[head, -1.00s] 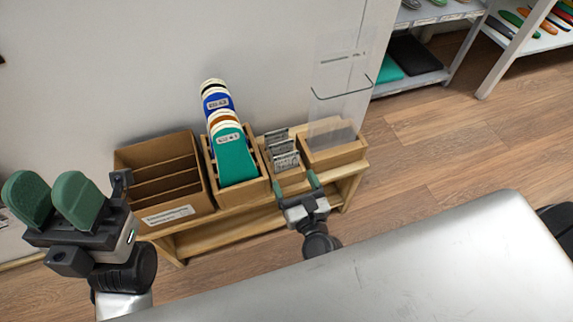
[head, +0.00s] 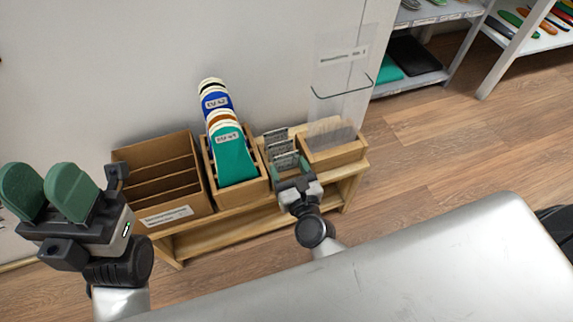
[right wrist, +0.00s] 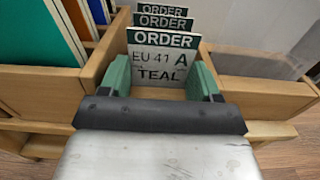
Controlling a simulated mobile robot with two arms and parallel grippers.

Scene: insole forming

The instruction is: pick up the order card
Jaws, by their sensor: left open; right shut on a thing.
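Several order cards stand one behind another in a small wooden holder (right wrist: 166,95). The front order card (right wrist: 163,65) has a green band reading ORDER and the words EU 41 A TEAL; it also shows in the head view (head: 286,163). My right gripper (head: 291,182) is at the front of this holder, shut on the front card, with a green finger at each side edge in the right wrist view (right wrist: 163,82). The card's lower part is hidden behind my gripper. My left gripper (head: 47,192) is open and empty at the left, away from the cards.
Left of the cards, a wooden rack (head: 259,186) holds teal, blue and brown insole sheets. Further left is a cardboard box (head: 191,211) with dividers. Right of the cards, a wooden box (head: 346,157) holds clear sleeves. A wooden bench (head: 228,227) carries these against the wall.

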